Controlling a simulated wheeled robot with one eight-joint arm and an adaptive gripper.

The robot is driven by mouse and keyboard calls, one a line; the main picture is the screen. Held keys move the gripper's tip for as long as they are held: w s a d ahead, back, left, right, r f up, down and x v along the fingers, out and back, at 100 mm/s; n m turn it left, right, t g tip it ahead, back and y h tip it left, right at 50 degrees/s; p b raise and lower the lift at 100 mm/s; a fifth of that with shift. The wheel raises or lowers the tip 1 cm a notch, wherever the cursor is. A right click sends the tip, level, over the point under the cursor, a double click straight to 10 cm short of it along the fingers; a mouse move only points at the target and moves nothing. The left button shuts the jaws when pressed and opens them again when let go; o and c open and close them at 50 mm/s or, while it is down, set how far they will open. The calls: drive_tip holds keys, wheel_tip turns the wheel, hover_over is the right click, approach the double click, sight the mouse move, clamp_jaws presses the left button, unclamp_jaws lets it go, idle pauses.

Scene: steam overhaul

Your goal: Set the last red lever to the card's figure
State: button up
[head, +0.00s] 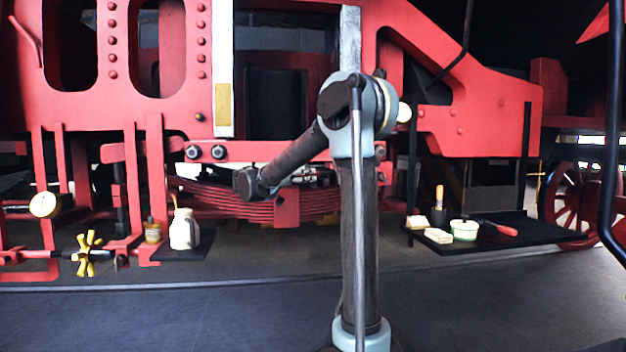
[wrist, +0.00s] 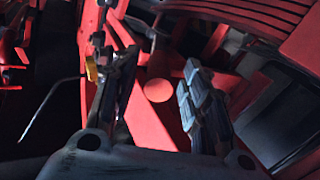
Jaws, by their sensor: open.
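In the wrist view my gripper (wrist: 158,103) is open, its two dark fingers apart with nothing held. A round red disc or knob (wrist: 158,90) shows in the gap between them, beyond the fingertips, against red metalwork. I cannot tell whether it is part of a lever, or how far off it is. In the head view a thin red rod that may be a lever (head: 25,40) slants at the upper left of the red engine frame. No card with a readable figure can be made out. My gripper is not clearly visible in the head view.
A gauge (head: 43,204) and a yellow handwheel (head: 87,253) are at the left. A cream can (head: 185,230) stands beside a small jar (head: 152,232). A black shelf (head: 530,233) at the right holds tools and tubs. The grey floor (head: 200,315) in front is clear.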

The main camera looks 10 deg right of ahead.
sight(324, 173)
drive_tip(key=shift+x, duration=2.45)
clamp_jaws()
